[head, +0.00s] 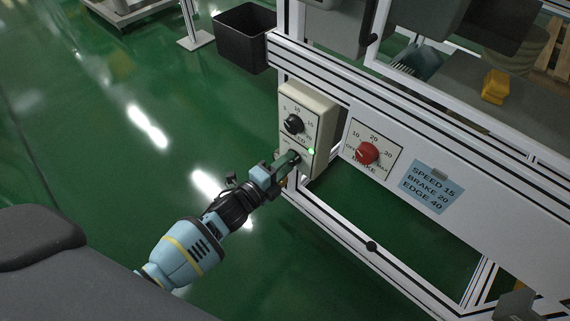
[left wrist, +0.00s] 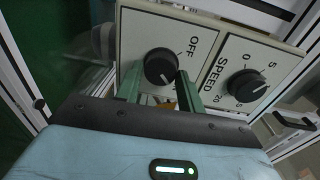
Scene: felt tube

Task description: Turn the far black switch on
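The black switch (left wrist: 160,66) is a round knob beside the printed word OFF on a cream control box (head: 317,108). My left gripper (left wrist: 158,82) has its two green fingers apart, one on each side of this knob. I cannot tell whether they touch it. In the head view the left gripper (head: 291,160) reaches the lower part of the box and largely hides the switch. The switch's exact pointer angle is hard to read. A small green light (head: 311,151) glows beside it. My right gripper is not in view.
A black SPEED dial (head: 293,124) sits above the switch on the same box and also shows in the left wrist view (left wrist: 246,85). A red BRAKE knob (head: 368,153) and a blue note (head: 434,187) are to the right. Green floor lies open at left.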

